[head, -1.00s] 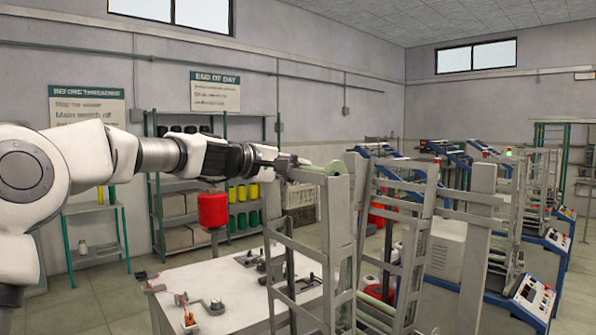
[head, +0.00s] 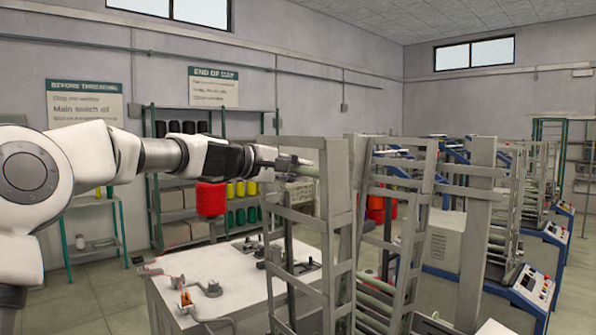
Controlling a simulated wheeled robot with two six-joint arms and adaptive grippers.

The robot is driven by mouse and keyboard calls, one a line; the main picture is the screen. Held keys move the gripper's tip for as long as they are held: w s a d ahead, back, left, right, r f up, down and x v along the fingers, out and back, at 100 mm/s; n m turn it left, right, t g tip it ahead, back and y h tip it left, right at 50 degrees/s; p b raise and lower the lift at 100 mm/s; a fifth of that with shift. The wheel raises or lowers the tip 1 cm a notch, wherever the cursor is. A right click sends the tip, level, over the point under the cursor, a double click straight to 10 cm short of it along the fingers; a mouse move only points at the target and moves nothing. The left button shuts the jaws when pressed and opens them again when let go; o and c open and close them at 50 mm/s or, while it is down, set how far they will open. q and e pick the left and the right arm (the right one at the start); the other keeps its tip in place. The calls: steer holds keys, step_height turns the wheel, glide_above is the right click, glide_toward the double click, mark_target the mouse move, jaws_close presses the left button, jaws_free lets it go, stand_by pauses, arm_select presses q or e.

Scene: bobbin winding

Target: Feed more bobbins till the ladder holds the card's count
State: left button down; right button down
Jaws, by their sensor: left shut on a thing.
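My left gripper (head: 296,163) reaches in from the left at the top of the near grey ladder (head: 338,225). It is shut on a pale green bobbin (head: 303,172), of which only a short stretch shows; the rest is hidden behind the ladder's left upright. Several pale green bobbins (head: 374,303) lie low between the ladder's uprights, partly covered by rails, so I cannot tell their full number. My right gripper is out of view. I cannot make out a card with a count.
A white table (head: 185,265) with small metal fittings and a red spool (head: 211,199) stand left of the ladder. Shelves (head: 150,215) with yellow and green cones are behind. Blue-framed machines (head: 530,290) stand at right. A tall grey post (head: 477,215) rises right of the ladder.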

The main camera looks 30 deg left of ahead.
arm_select(q)
steer(key=shift+w+f+b, duration=0.2)
steer(key=shift+f+b, duration=1.7)
steer(key=shift+f, duration=0.55)
steer(key=shift+f, duration=0.1)
step_height(320, 180, down, 4)
steer(key=b, duration=0.4)
steer(key=shift+w+d+f, duration=0.1)
steer(key=shift+f, duration=0.15)
steer(key=c, duration=1)
jaws_free()
steer(key=shift+o, duration=0.5)
steer(key=shift+o, duration=1.2)
